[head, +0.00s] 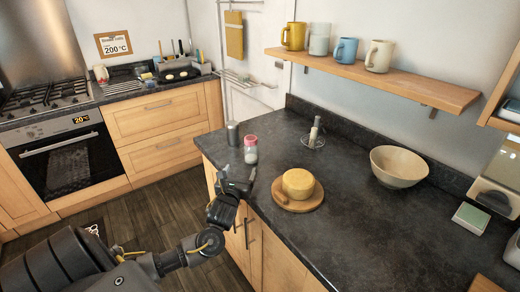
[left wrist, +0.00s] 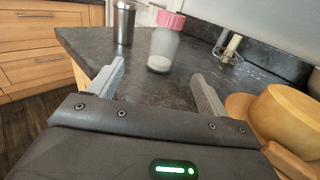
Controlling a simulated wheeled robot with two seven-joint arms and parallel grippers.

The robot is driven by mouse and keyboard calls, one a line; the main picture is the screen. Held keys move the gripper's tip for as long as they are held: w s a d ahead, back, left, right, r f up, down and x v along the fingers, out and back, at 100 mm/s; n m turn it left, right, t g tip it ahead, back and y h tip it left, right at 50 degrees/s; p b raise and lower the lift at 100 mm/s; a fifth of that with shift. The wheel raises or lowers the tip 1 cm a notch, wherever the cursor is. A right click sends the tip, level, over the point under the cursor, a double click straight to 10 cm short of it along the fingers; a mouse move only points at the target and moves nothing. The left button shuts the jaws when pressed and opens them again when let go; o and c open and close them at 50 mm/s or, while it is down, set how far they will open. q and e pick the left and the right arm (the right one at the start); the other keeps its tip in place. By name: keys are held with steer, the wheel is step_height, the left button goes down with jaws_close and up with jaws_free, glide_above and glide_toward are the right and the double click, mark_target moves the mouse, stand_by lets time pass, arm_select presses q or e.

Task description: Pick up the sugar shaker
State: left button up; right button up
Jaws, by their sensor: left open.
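The sugar shaker (head: 251,150) has a pink lid and a clear body with white contents low inside. It stands upright near the corner of the dark countertop. In the left wrist view the shaker (left wrist: 165,43) is ahead of the jaws, between the lines of the two fingers and apart from them. My left gripper (head: 238,178) is at the counter's front edge, just short of the shaker. Its fingers (left wrist: 160,82) are spread open with nothing between them. My right gripper is not in view.
A metal canister (head: 232,133) stands just left of the shaker. A cheese wheel (head: 298,183) on a round wooden board (head: 283,200) lies to the right.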

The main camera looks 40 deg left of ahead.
mark_target(249, 155)
arm_select(q)
steer(key=shift+w, duration=0.15)
steer(key=shift+r+x, duration=0.2)
steer(key=shift+x, duration=0.85)
steer(key=x, duration=0.2)
steer(key=shift+w+f, duration=0.1)
steer(key=shift+w, duration=0.25)
steer(key=shift+w+a, duration=0.1)
steer(key=shift+w, duration=0.25)
steer(key=shift+p, duration=0.3)
steer(key=shift+w+a, duration=0.15)
steer(key=shift+w, duration=0.1)
steer(key=p+x, duration=0.1)
steer(key=x, duration=0.3)
steer(key=shift+w+f, duration=0.2)
steer(key=shift+w, duration=0.2)
steer(key=c, duration=1.1)
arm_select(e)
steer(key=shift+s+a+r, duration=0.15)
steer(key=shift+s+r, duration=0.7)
